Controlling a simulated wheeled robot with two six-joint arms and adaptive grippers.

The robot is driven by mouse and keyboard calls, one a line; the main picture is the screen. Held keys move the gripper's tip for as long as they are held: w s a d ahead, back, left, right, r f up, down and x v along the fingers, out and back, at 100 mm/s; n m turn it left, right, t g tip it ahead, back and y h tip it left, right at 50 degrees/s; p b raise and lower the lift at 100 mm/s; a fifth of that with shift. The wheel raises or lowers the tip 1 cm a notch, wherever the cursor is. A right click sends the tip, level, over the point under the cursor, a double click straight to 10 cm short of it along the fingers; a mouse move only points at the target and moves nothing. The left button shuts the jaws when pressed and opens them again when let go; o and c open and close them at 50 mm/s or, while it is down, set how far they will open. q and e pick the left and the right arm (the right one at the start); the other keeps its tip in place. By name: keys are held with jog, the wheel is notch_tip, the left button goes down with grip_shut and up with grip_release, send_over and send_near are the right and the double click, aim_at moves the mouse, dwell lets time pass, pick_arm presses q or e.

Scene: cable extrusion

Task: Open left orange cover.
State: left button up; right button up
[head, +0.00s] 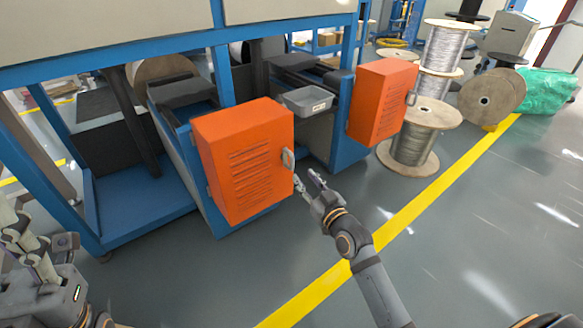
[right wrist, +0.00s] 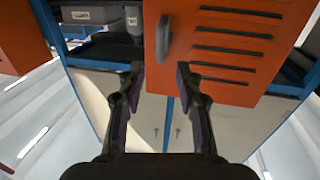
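The left orange cover (head: 245,160) is a slotted box-shaped panel on the blue machine frame and looks shut. Its grey handle (head: 288,160) is at the right edge. In the right wrist view, the cover (right wrist: 225,45) fills the top middle and right, and its handle (right wrist: 163,38) is ahead of the gap between my fingers. My right gripper (head: 306,180) is just right of and below the handle, apart from it; its fingers (right wrist: 160,76) are open and empty in the wrist view. My left gripper (head: 28,240) is at the lower left, away from the cover; its finger opening is unclear.
A second orange cover (head: 382,100) stands to the right, with a grey tray (head: 307,101) between the covers. Wire spools (head: 412,138) stand beyond it. Grey floor with a yellow line (head: 405,217) is clear at the right.

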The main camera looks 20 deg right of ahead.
aim_at(293, 163)
jog(key=w+b, duration=0.1)
jog(key=w, duration=0.2)
jog(key=w+a+b, duration=0.1)
jog(key=w, duration=0.2)
jog(key=w+b, duration=0.1)
jog(key=w, duration=0.2)
jog(key=shift+a+f+b, duration=0.2)
jog(key=shift+b, duration=0.15)
jog(key=shift+w+r, duration=0.1)
jog(key=shift+w, duration=0.15)
grip_shut()
